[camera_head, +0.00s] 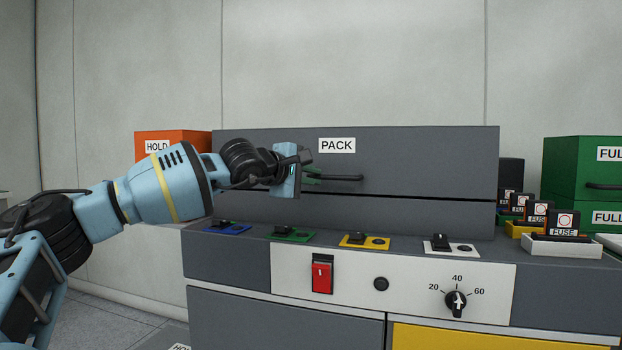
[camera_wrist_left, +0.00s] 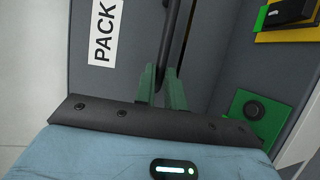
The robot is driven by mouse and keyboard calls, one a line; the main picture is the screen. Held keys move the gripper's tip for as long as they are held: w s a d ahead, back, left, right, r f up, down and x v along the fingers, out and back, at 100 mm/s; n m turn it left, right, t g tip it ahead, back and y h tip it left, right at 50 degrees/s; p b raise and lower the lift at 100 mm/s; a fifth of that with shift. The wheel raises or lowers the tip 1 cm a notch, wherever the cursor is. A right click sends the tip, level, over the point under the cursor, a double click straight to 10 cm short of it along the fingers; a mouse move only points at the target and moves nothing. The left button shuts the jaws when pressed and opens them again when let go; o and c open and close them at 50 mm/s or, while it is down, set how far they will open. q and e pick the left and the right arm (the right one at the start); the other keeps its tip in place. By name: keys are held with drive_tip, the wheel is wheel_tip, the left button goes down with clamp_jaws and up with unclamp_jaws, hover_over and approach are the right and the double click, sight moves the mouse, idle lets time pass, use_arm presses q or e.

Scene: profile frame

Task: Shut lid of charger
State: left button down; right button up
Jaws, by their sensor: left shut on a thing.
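The charger is a large grey box with a lid (camera_head: 420,160) labelled PACK, above a grey lower body (camera_head: 420,215). The lid is down, with a thin dark seam between it and the body. A dark bar handle (camera_head: 348,178) is on the lid's front. My left gripper (camera_head: 314,176) is at the handle's left end, its green fingers shut on it. In the left wrist view the fingers (camera_wrist_left: 161,88) close around the handle (camera_wrist_left: 175,35), beside the PACK label. My right gripper is not in view.
A counter front carries a red switch (camera_head: 322,274), a black button (camera_head: 381,284) and a dial (camera_head: 456,301). Coloured switch plates (camera_head: 365,241) line the ledge below the charger. Fuses (camera_head: 564,224) and a green box (camera_head: 565,170) stand at right, an orange box (camera_head: 185,137) behind my left arm.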

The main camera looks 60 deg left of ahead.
use_arm(q)
drive_tip(key=shift+f, duration=0.3)
drive_tip(key=c, duration=1.5)
unclamp_jaws()
drive_tip(key=shift+w, duration=0.1)
drive_tip(key=shift+b+v, duration=1.75)
drive_tip(key=shift+v, duration=2.2)
